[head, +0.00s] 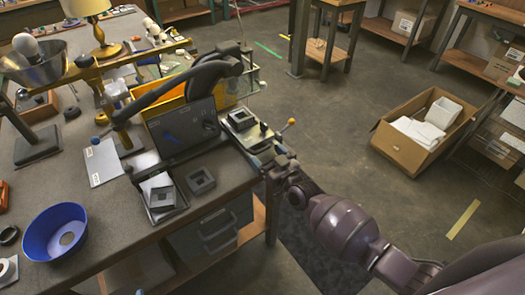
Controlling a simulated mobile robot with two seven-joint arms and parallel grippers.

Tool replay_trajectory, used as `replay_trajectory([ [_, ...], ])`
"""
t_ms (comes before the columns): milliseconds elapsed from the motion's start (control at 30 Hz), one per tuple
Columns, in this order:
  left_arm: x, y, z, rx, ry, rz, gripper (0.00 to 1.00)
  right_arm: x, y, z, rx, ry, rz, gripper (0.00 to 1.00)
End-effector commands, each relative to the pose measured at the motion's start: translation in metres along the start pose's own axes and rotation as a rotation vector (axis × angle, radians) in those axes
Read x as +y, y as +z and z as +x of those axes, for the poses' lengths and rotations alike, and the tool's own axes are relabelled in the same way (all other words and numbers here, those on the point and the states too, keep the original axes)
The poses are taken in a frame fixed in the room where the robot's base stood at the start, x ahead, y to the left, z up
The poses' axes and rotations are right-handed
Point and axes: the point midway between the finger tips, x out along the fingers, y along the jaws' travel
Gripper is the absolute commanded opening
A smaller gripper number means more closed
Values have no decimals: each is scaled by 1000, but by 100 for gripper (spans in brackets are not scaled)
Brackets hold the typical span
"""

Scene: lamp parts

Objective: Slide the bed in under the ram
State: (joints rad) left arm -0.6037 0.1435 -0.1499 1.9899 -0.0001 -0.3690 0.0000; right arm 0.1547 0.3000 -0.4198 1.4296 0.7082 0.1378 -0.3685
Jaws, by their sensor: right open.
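A dark press (190,120) stands on the workbench near its right edge, with a curved black arm over it. The ram is hard to make out behind the press's dark panel. What looks like the bed, a light plate (255,133), sticks out at the right of the press with a dark square block (241,118) on it. A lever with an orange ball (291,121) rises beside it. My right gripper (272,158) is open at the bed's near end; whether it touches the bed cannot be told. My left gripper is out of view.
A blue bowl (54,232) sits at the bench's near left. A yellow bin (165,104) stands behind the press. An open cardboard box (405,150) is on the floor.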

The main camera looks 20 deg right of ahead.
Motion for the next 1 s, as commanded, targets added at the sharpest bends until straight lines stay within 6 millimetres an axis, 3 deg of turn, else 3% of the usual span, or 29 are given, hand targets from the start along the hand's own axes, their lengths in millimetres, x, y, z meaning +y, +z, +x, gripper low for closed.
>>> replay_trajectory([
  [200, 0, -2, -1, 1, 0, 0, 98, 0, 0, -40, -2, 0, -1, 86],
  [400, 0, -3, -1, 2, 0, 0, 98, -1, 0, -65, -1, -1, -2, 86],
  [867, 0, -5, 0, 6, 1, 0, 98, -1, 0, -75, 0, -2, -1, 86],
  [1000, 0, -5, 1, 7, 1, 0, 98, -2, 8, -82, -15, 3, 6, 65],
])
